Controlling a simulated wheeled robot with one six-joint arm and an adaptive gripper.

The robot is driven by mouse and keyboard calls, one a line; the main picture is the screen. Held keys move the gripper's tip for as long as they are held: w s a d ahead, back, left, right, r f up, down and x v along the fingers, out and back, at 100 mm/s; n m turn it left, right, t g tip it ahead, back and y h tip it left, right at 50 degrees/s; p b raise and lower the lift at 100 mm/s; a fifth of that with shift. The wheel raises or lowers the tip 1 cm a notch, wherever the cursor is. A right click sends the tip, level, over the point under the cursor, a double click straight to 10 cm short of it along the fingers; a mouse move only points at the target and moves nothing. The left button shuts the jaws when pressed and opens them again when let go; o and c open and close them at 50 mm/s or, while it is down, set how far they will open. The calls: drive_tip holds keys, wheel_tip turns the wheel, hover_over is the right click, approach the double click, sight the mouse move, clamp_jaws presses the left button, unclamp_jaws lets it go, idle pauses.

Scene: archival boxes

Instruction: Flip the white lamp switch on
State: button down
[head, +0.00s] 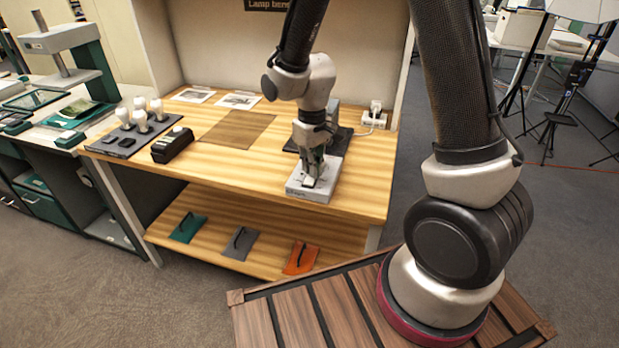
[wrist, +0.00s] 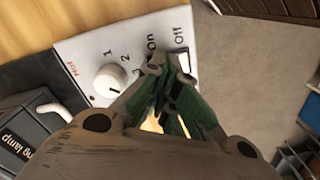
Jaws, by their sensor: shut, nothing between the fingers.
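A light grey control box (head: 296,187) sits at the front right edge of the wooden bench. In the wrist view the box (wrist: 85,48) carries a round white knob (wrist: 110,80), the numbers 1 and 2, and the words "on" and "Off". A small white piece, apparently the switch (wrist: 184,62), shows between these words, mostly hidden by my fingers. My gripper (head: 313,170) is over the box, fingers pointing down, shut and empty. In the wrist view its green fingertips (wrist: 168,66) are at the switch; I cannot tell whether they touch it or which way it is tilted.
A dark lamp housing (wrist: 28,130) stands beside the box. A brown mat (head: 237,129), a black device (head: 172,145) and a grey board with white bulbs (head: 140,115) lie to the left. A power outlet (head: 375,117) is at the right. Coloured folders lie on the lower shelf.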

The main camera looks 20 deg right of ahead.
drive_tip(key=shift+f, duration=0.35)
drive_tip(key=shift+r, duration=3.55)
